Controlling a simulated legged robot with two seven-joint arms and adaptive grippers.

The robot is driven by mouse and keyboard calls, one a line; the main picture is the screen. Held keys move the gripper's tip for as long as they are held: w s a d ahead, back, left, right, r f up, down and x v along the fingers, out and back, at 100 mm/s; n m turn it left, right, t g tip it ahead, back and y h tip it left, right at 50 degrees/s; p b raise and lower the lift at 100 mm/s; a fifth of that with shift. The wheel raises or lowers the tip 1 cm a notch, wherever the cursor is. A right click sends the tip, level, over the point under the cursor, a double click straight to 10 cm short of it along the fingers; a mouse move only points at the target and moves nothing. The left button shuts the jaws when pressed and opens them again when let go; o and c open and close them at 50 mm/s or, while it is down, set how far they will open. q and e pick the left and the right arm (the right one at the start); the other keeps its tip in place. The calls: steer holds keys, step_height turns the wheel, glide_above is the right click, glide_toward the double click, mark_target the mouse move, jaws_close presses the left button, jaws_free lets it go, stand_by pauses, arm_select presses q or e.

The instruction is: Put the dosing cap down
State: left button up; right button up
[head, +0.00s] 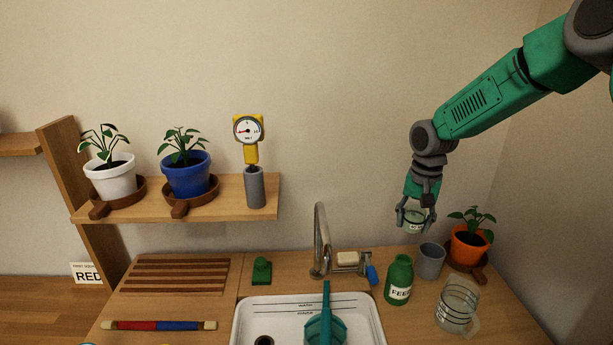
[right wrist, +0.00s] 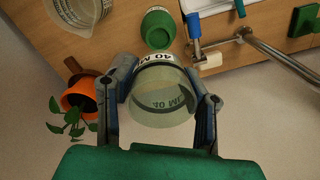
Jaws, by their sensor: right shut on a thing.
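The dosing cap (head: 415,226) is a small clear cup with a label band. My right gripper (head: 414,217) is shut on it and holds it in the air above the back right of the counter. In the right wrist view the cap (right wrist: 160,98) sits between the two fingers (right wrist: 163,100), with "40 M" readable on its band. The green feed bottle (head: 399,280) stands upright on the counter below, and its top shows in the right wrist view (right wrist: 158,27). My left gripper is not in view.
A grey cup (head: 430,261), a clear measuring jug (head: 456,306) and an orange plant pot (head: 467,247) stand near the bottle. The tap (head: 321,240) and white sink tray (head: 253,314) lie left. Counter (head: 510,306) is bare at the right edge.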

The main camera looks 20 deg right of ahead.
arm_select(q)
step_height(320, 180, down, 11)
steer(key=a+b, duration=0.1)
steer(key=b, duration=0.9)
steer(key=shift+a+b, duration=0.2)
steer(key=shift+b, duration=0.15)
arm_select(e)
steer(key=s+a+f+n, duration=0.4)
steer(key=s+a+f, duration=0.3)
steer(key=a, duration=0.5)
steer(key=s+a+f+n, duration=0.5)
steer(key=s+a+f, duration=0.3)
steer(key=a, duration=0.4)
steer(key=shift+s+f+n, duration=0.3)
steer(key=shift+f, duration=0.1)
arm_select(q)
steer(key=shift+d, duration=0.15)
arm_select(e)
steer(key=shift+r, duration=0.1)
